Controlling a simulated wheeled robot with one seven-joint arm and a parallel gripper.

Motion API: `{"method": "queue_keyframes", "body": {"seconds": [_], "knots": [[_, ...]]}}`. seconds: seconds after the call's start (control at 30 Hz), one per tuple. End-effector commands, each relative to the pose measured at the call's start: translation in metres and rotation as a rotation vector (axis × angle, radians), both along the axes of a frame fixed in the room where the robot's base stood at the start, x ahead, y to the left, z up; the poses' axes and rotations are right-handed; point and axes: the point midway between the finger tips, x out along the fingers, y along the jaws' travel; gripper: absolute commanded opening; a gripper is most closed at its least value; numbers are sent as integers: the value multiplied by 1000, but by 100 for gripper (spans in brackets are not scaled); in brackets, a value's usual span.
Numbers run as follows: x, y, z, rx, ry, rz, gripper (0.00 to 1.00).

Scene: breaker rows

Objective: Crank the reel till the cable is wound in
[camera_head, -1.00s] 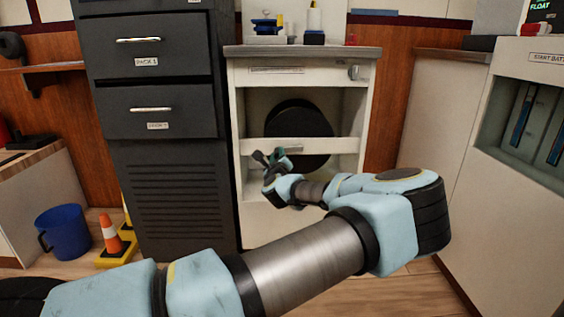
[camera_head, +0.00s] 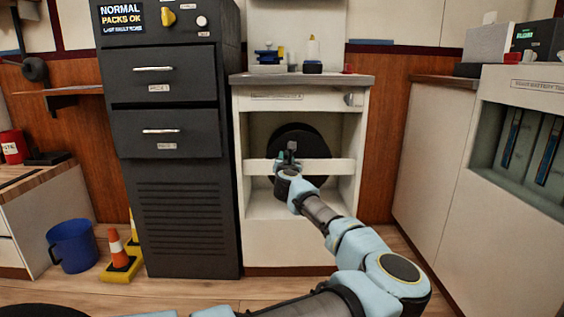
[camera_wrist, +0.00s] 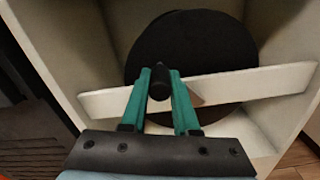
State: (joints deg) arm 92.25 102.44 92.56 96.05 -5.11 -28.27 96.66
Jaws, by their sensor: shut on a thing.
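The black reel (camera_head: 309,141) sits inside the white cabinet (camera_head: 252,205), behind a white crossbar (camera_head: 322,167). In the wrist view the reel (camera_wrist: 193,42) is a large dark disc, and the crossbar (camera_wrist: 255,83) runs in front of its lower part. My gripper (camera_head: 290,150) is at the reel's front, above the crossbar. In the wrist view my gripper (camera_wrist: 161,82) has its green fingers shut on a small black crank knob (camera_wrist: 159,85). The crank's arm and the cable cannot be made out.
A dark drawer cabinet (camera_head: 181,215) stands close on the left. A white counter unit (camera_head: 436,170) is on the right. A blue bucket (camera_head: 73,246) and an orange cone (camera_head: 117,249) stand on the floor at left. Small items, including a blue one (camera_head: 268,55), rest on the cabinet top.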

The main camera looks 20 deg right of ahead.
Motion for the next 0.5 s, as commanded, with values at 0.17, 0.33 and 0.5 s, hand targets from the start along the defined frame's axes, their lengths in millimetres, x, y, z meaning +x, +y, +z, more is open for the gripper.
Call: {"method": "queue_keyframes", "body": {"seconds": [0.17,0.33,0.5], "knots": [[-6,-11,9,159,-73,-3,0],[-10,-22,14,300,-139,-3,0],[-15,-31,17,425,-197,-3,0]]}}
